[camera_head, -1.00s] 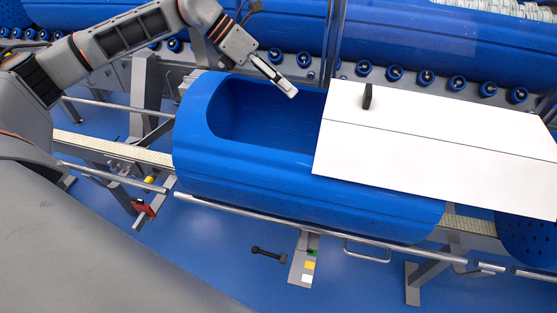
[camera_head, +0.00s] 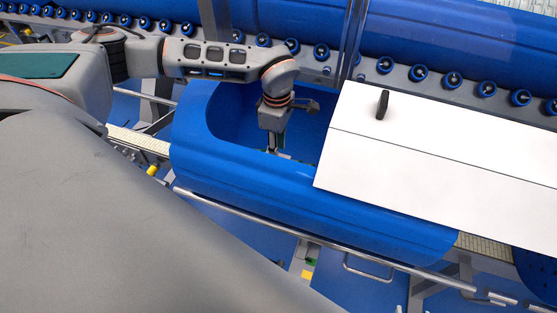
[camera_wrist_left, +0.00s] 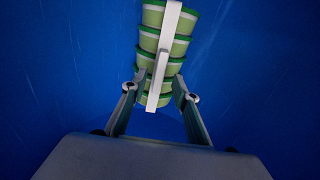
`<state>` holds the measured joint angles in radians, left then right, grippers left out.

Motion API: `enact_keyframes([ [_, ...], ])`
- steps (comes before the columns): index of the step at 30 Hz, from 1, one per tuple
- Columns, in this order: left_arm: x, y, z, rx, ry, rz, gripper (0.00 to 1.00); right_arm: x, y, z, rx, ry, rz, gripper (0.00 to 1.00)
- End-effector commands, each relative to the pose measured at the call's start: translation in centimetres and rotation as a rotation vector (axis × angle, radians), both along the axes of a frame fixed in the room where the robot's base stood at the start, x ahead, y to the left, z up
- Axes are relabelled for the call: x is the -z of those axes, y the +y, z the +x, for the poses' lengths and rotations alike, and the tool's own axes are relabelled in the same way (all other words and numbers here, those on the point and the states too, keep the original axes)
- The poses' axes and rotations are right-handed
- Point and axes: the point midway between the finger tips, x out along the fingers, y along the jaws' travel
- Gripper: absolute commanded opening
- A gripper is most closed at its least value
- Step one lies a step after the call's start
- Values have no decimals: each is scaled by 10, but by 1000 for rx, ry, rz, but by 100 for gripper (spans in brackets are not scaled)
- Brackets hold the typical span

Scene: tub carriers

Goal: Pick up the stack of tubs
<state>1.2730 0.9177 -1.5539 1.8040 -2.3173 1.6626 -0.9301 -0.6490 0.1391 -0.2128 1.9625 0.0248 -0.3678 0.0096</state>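A stack of several light green tubs with darker green rims (camera_wrist_left: 152,47) shows in the left wrist view, with a white carrier strip (camera_wrist_left: 163,50) running along it. It stands against deep blue walls. My left gripper (camera_wrist_left: 158,82) is open, with one finger on each side of the lower part of the stack; I cannot tell whether they touch it. In the head view my left gripper (camera_head: 276,150) points down into the opening of the blue drum-shaped container (camera_head: 230,172). The stack is hidden there. My right gripper is not in view.
A white lid panel (camera_head: 420,150) with a dark handle (camera_head: 382,104) covers the container's right part. A metal rail (camera_head: 300,233) runs along its front. Blue rollers (camera_head: 453,80) and another blue drum (camera_head: 430,40) lie behind. A clear upright panel stands near the opening.

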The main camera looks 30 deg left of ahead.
Motion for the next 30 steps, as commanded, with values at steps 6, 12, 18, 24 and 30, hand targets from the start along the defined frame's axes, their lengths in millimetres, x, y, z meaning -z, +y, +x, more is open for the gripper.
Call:
enact_keyframes([
  [6, 32, -3, 0, -1, 4, -1, 29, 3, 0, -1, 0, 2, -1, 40],
  [12, 35, -3, 1, 0, 0, -1, 29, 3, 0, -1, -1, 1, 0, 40],
  [18, 35, -3, 1, -1, 1, -1, 0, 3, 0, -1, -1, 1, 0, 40],
  [24, 33, -3, 3, -1, -5, -3, 0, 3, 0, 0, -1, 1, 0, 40],
  [30, 33, -3, 3, -1, -4, -2, 0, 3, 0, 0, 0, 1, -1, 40],
])
